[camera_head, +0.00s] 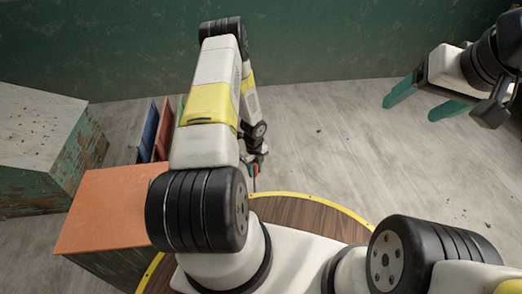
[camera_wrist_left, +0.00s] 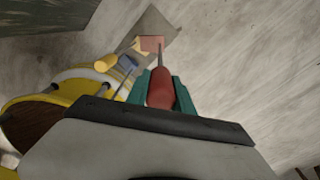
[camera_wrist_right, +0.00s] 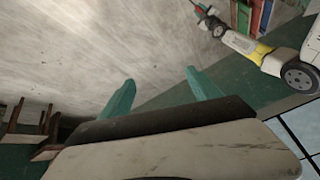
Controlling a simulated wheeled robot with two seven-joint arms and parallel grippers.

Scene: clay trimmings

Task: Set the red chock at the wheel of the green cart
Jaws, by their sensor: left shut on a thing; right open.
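My left gripper (camera_head: 253,163) is shut on a red-handled tool with a thin grey shaft; the tool's handle (camera_wrist_left: 160,90) sits between the green fingers in the left wrist view. Its shaft points away from the gripper, over the floor. In the right wrist view the left gripper (camera_wrist_right: 202,12) shows small at the top with the red handle in it. My right gripper (camera_head: 411,108) is open and empty at the right, above the floor; its spread green fingers also show in the right wrist view (camera_wrist_right: 160,80). I cannot make out a red chock or a green cart in any view.
An orange-topped box (camera_head: 108,208) stands at the left, beside a worn grey-topped cabinet (camera_head: 38,125). Upright blue and red panels (camera_head: 149,132) stand behind it. A flat reddish piece (camera_wrist_left: 152,43) lies beyond the tool. Wooden legs (camera_wrist_right: 30,118) stand at left. Floor at right is clear.

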